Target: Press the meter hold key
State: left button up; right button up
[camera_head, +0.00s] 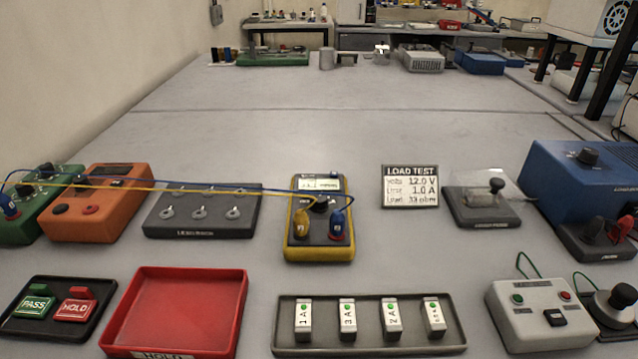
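A yellow-framed meter (318,248) stands in the middle of the bench. It has a small lit display (321,184) at its top and a dark dial (320,205) below. A yellow plug (301,222) and a blue plug (338,225) sit at its lower face, with leads running left across the bench. Small markings sit beside the dial, but I cannot make out which is the hold key. Neither of my grippers shows in the head view.
A LOAD TEST card (410,187) stands right of the meter. A dark tray (368,350) with several labelled fuses lies in front, and an empty red tray (180,305) front left. A black tray (60,330) holds PASS and HOLD tags.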

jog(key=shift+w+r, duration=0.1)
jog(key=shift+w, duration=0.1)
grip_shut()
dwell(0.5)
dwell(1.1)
